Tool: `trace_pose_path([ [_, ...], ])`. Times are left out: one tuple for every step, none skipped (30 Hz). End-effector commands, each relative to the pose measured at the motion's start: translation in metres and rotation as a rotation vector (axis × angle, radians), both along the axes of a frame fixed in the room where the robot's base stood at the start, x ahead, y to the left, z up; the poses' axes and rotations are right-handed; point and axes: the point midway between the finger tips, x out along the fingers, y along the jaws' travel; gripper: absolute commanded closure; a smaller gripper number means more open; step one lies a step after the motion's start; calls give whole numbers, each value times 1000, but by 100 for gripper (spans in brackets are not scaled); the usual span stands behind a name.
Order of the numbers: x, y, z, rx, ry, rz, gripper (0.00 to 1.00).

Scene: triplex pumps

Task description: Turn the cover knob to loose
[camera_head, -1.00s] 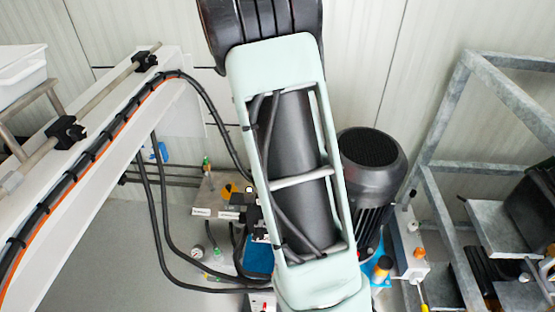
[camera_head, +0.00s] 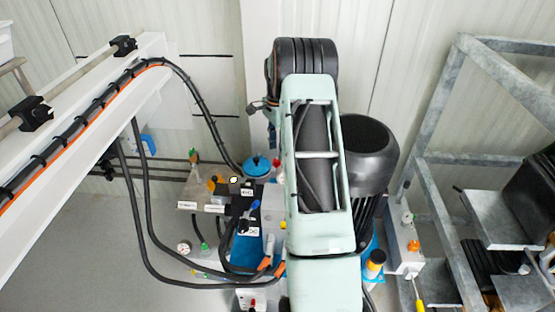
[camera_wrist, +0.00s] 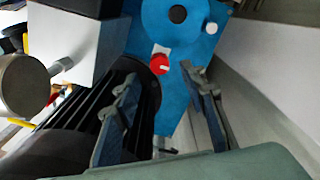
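In the wrist view, my gripper (camera_wrist: 162,82) is open, its two fingers apart with nothing between them. A red knob (camera_wrist: 160,64) with a white mark sits on the blue pump body (camera_wrist: 172,118), just ahead of the gap between the fingertips and not visibly touched. Above it is a round blue part (camera_wrist: 178,12) with a dark centre, and a small white knob (camera_wrist: 211,28) is at its right. I cannot tell for certain which is the cover knob. In the head view, a round blue lid (camera_head: 257,166) shows left of my arm; my gripper is hidden there.
A black finned motor (camera_head: 368,160) stands close right of my arm; its fins also show beside the left finger in the wrist view (camera_wrist: 85,115). Black hoses loop at the left. A grey metal frame (camera_head: 440,100) stands at the right. A pale wall is behind.

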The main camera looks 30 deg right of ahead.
Motion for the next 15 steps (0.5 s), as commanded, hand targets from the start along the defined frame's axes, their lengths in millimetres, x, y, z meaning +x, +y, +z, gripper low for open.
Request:
trace_pose_path([
  [-1,0,-12,1,3,0,61],
  [-1,0,-17,0,2,0,61],
  [-1,0,-23,0,2,0,61],
  [-1,0,-27,0,2,0,61],
  [-1,0,-30,0,2,0,61],
  [0,0,-34,0,1,0,61],
  [0,0,-37,0,1,0,61],
  [0,0,-39,0,0,0,61],
  [0,0,-41,0,0,0,61],
  [0,0,-42,0,0,1,61],
  [0,0,-43,0,0,1,61],
  [0,0,-44,-1,0,1,61],
  [0,0,-44,-1,0,1,61],
  [0,0,-44,-1,0,1,61],
  [0,0,-44,-1,0,1,61],
])
